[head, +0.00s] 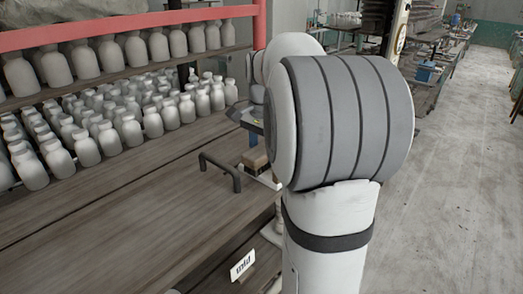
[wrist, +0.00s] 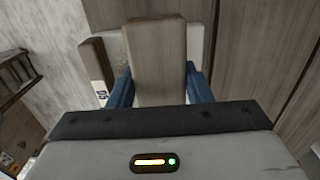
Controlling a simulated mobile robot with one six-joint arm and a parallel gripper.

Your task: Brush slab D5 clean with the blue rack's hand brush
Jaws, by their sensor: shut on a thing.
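In the wrist view my gripper (wrist: 158,88) has its two blue fingers shut on a brown wooden block, which looks like the back of the hand brush (wrist: 158,55). Its bristles are hidden. A pale slab (wrist: 115,48) shows behind and beside the brush. A darker brown piece (wrist: 92,62) stands left of the fingers, with a white tag marked D5 (wrist: 102,93) at its near end. In the head view my gripper (head: 252,138) is partly hidden by my arm, with the brown brush (head: 256,158) below it at the bench edge. I cannot tell whether brush and slab touch.
A wooden bench (head: 150,215) lies at left, mostly bare, with a dark bar handle (head: 222,172) close to my gripper. Shelves of white bottles (head: 130,130) stand behind it. A white label (head: 242,265) is on the bench front. Open floor (head: 450,190) lies at right.

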